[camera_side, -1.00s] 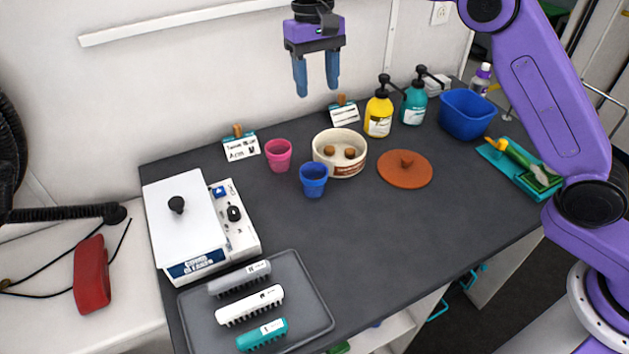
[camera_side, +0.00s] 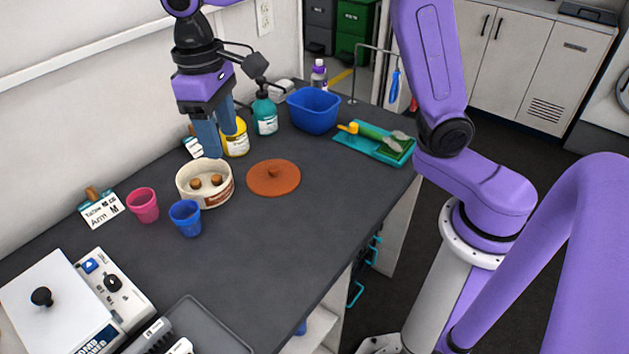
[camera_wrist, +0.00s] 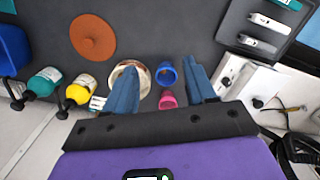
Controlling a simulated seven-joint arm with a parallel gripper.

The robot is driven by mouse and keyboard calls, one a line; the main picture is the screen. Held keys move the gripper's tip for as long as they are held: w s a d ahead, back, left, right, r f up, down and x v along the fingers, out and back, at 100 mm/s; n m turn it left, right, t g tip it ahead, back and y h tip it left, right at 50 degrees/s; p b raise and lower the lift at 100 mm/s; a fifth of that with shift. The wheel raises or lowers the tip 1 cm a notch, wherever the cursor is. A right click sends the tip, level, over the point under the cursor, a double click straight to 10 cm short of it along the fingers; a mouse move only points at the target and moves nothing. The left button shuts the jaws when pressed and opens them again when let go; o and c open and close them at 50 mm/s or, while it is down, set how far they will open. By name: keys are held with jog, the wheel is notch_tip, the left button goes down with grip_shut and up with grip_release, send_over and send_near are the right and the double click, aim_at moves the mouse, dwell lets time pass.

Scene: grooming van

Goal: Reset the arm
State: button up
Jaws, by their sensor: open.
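My gripper (camera_side: 219,146) hangs fingers down in the side view, in front of the yellow pump bottle (camera_side: 236,140) and above the back of the dark tabletop (camera_side: 270,240). Its two blue fingers are apart with nothing between them. They also show spread in the wrist view (camera_wrist: 163,70), with the blue cup (camera_wrist: 167,74) and the pink cup (camera_wrist: 168,100) seen between them, below. The cream bowl (camera_side: 217,198), with brown pieces in it, stands just below my gripper in the side picture. The left finger partly covers it in the wrist view.
A brown lid (camera_side: 274,180), a teal pump bottle (camera_side: 265,115), a blue tub (camera_side: 314,112) and a teal tray (camera_side: 372,146) stand to the right. A white scale (camera_side: 60,300) and a grey tray (camera_side: 205,330) are at front left. The middle of the tabletop is clear.

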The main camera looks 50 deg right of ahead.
jog(key=s+d+f+n, duration=0.3)
jog(key=s+d, duration=0.5)
jog(key=s, duration=0.4)
jog(key=s+d+f+n, duration=0.3)
jog(key=s+d, duration=0.5)
jog(key=s, duration=0.4)
jog(key=shift+d+f+n+t+y, duration=0.3)
jog(key=shift+d+f+n+t, duration=0.1)
jog(key=shift+n, duration=0.4)
jog(key=shift+w, duration=0.1)
